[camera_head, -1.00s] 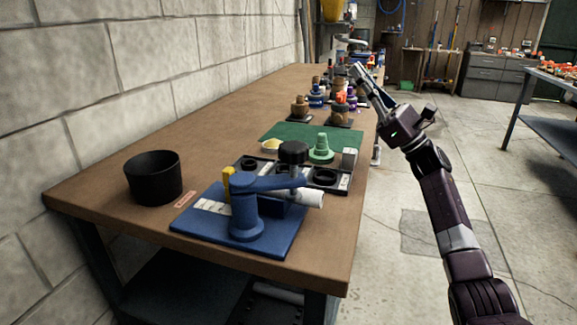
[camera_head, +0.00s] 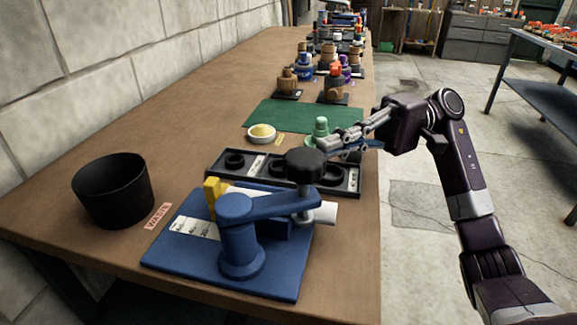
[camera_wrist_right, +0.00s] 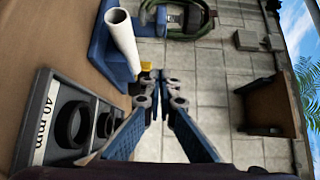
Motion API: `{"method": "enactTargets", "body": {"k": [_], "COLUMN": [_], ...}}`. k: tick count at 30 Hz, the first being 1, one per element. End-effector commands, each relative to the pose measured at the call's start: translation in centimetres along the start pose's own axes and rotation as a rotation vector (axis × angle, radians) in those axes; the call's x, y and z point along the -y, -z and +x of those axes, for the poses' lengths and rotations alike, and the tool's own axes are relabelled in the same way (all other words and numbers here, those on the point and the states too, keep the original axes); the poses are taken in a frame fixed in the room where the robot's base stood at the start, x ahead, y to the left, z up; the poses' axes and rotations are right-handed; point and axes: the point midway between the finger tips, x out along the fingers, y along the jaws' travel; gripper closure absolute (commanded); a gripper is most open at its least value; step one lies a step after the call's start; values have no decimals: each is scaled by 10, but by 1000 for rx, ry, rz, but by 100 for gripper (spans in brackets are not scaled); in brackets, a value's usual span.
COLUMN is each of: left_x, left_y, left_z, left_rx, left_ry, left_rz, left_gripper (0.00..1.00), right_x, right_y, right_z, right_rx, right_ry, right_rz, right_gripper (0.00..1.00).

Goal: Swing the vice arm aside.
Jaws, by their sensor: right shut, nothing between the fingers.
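The blue vice (camera_head: 240,245) stands on a blue base plate (camera_head: 180,255) at the near part of the bench. Its blue arm (camera_head: 268,206) reaches right over a white pipe (camera_head: 325,213) and ends under a black knob (camera_head: 306,165). My right gripper (camera_head: 326,144) is shut and empty, beyond the knob and above the black tray, apart from the vice arm. In the right wrist view my right gripper (camera_wrist_right: 159,88) points past the white pipe (camera_wrist_right: 123,40) and the blue vice base (camera_wrist_right: 104,58). My left gripper is not in view.
A black tray (camera_head: 222,171) with round holders lies behind the vice. A green cone (camera_head: 320,128), a green mat (camera_head: 275,115) and a yellow-filled dish (camera_head: 261,134) sit beyond. A black waste bin (camera_head: 113,190) stands left.

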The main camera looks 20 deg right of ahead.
Motion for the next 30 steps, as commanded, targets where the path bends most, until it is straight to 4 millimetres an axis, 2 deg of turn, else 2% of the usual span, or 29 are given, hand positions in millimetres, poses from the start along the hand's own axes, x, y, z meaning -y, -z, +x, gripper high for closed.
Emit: {"method": "enactTargets", "body": {"k": [6,12,21,30], "left_x": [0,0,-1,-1], "left_y": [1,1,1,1], "left_z": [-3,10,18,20], "left_rx": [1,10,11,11], "left_ry": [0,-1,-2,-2], "left_rz": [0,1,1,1], "left_gripper": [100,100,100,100], "right_x": [0,2,0,1], "right_y": [-1,-1,-34,-38], "right_z": [45,88,93,94], "right_rx": [4,4,-1,-2], "right_ry": [1,3,4,5], "right_rz": [1,1,5,4], "right_gripper": [100,100,100,100]}}
